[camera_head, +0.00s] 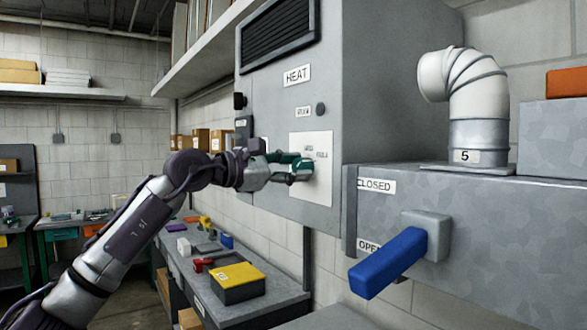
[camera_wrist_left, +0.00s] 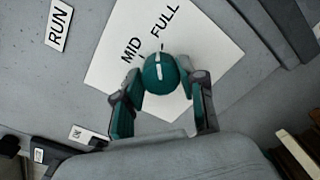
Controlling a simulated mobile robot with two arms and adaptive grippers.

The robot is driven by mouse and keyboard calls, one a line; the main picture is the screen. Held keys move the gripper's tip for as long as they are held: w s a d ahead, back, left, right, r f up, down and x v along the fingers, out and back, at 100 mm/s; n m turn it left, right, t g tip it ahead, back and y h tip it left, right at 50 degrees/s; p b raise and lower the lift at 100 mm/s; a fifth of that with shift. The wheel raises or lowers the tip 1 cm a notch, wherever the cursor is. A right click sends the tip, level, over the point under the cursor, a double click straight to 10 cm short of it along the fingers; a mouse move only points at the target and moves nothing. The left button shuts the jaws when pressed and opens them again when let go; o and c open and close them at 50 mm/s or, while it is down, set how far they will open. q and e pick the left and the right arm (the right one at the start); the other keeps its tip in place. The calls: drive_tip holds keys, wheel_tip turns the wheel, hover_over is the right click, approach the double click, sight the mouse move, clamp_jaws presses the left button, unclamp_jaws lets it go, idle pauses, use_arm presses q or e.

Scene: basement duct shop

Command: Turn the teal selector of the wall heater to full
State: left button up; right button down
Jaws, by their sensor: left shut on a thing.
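The wall heater (camera_head: 282,120) is a grey metal box with a HEAT label and a black grille. A white dial plate (camera_head: 321,184) is on its front. The round teal selector (camera_wrist_left: 158,82) sits on that plate in the left wrist view. Its white pointer line points up the picture, toward the small tick by the FULL label (camera_wrist_left: 165,22); the MID label (camera_wrist_left: 131,49) is to its left. My left gripper (camera_wrist_left: 164,106) is shut on the selector, one finger on each side. In the head view the left gripper (camera_head: 301,168) largely hides the selector. My right gripper is not in view.
A duct box with a blue lever (camera_head: 388,263) juts out at the right, beside CLOSED and OPEN labels. A white elbow pipe (camera_head: 470,95) stands on it. Below the heater, a bench (camera_head: 262,306) holds a yellow-topped box (camera_head: 238,283) and small items. A shelf (camera_head: 215,47) hangs at upper left.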

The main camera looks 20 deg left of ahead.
use_arm(q)
drive_tip(key=shift+m, duration=1.2)
drive_tip(key=o, duration=1.1)
drive_tip(key=shift+o, duration=0.2)
drive_tip(key=v, duration=1.2)
drive_tip(key=shift+s+d, duration=0.1)
